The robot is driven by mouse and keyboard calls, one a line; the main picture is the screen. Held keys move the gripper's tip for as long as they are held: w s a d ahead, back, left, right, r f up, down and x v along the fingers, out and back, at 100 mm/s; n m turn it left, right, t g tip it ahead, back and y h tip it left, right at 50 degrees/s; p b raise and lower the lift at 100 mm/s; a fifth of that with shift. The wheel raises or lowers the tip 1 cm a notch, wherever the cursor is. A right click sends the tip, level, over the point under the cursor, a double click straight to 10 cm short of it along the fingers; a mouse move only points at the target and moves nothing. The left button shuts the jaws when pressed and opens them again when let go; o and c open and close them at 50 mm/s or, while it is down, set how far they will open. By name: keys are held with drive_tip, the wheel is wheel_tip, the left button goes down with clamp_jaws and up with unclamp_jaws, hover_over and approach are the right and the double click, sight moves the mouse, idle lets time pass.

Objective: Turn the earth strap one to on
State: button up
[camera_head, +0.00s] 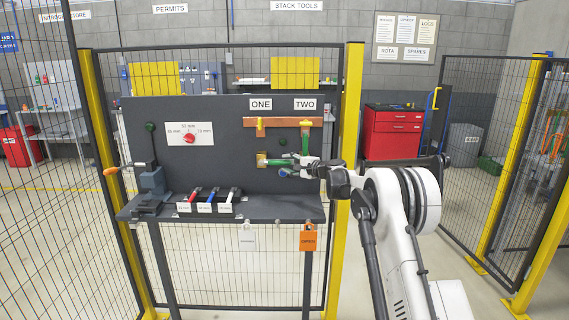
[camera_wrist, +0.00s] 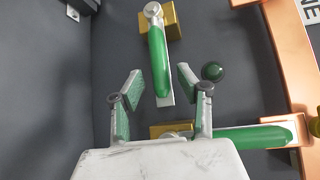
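Earth strap one (camera_head: 285,162) is a green-handled lever on a brass block (camera_head: 262,159) below the ONE label (camera_head: 260,104). It lies roughly level, handle pointing right, clear of the copper bar (camera_head: 283,123). In the wrist view, which is turned sideways, its green handle (camera_wrist: 157,60) hangs down from its brass block (camera_wrist: 172,22). My gripper (camera_wrist: 158,98) is open, with a finger on either side of the handle's free end and visible gaps. Strap two (camera_head: 305,142) stands upright below the TWO label, reaching the copper bar; it also shows in the wrist view (camera_wrist: 245,137).
A small green knob (camera_wrist: 212,72) sits beside my right-hand finger. The bench shelf (camera_head: 270,208) below carries several coloured handles (camera_head: 210,196) and a vise-like block (camera_head: 152,180). An orange tag (camera_head: 308,241) hangs from its edge. A yellow post (camera_head: 353,110) stands right of the panel.

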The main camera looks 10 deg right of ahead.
drive_tip(key=shift+x, duration=1.1)
clamp_jaws()
